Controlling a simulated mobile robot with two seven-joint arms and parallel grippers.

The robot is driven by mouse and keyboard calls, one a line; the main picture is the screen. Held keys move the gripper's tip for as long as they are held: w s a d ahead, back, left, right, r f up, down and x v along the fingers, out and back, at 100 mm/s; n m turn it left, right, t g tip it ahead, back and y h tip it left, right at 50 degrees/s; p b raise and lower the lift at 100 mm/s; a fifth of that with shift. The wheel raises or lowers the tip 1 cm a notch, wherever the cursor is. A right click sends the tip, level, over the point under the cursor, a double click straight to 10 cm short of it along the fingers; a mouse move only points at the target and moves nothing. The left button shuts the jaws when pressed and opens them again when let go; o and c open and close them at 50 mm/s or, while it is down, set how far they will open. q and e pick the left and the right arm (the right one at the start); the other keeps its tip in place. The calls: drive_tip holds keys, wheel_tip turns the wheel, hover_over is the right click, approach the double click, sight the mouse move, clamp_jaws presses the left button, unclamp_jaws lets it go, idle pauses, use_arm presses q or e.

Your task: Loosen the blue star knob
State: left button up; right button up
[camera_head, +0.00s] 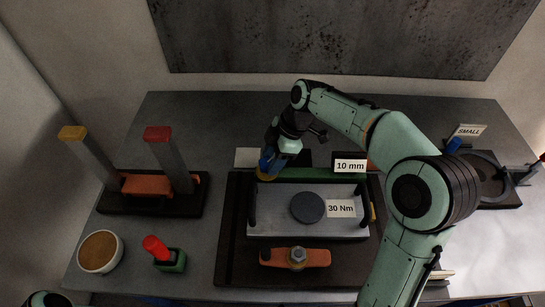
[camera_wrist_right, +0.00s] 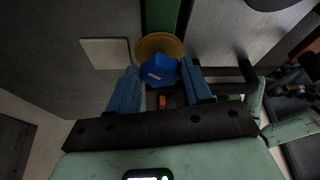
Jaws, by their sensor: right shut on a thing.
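The blue knob (camera_wrist_right: 160,70) shows in the right wrist view, above a yellow round base (camera_wrist_right: 158,45). My right gripper (camera_wrist_right: 161,82) has its two blue fingers on either side of the knob and is shut on it. In the head view my right gripper (camera_head: 270,164) points down at the back left corner of the dark fixture, over the yellow base (camera_head: 265,175). There the fingers and the knob are hard to tell apart. My left gripper is not in view.
A fixture with a "30 Nm" label (camera_head: 341,208) and an orange clamp bar (camera_head: 315,258) lies in front of the gripper. Red and yellow capped posts (camera_head: 158,134) and a bowl (camera_head: 99,252) stand left. Another blue piece (camera_head: 453,146) is near the "SMALL" sign (camera_head: 469,130).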

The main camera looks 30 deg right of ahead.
drive_tip(key=n, duration=0.1)
drive_tip(key=n+g+p, duration=0.1)
drive_tip(key=n, duration=0.1)
drive_tip(key=shift+w+d+r+n, duration=0.1)
drive_tip(key=shift+w+n, duration=0.2)
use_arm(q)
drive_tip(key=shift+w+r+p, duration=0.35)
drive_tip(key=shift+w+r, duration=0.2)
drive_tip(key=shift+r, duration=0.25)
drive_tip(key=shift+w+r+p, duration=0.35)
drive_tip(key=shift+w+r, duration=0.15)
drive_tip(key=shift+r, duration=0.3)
use_arm(e)
drive_tip(key=shift+w+n+g, duration=0.15)
drive_tip(key=shift+n+g, duration=0.65)
drive_tip(key=shift+n, duration=0.7)
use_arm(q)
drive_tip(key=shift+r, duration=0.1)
use_arm(e)
drive_tip(key=o, duration=1)
drive_tip(key=shift+o, duration=0.2)
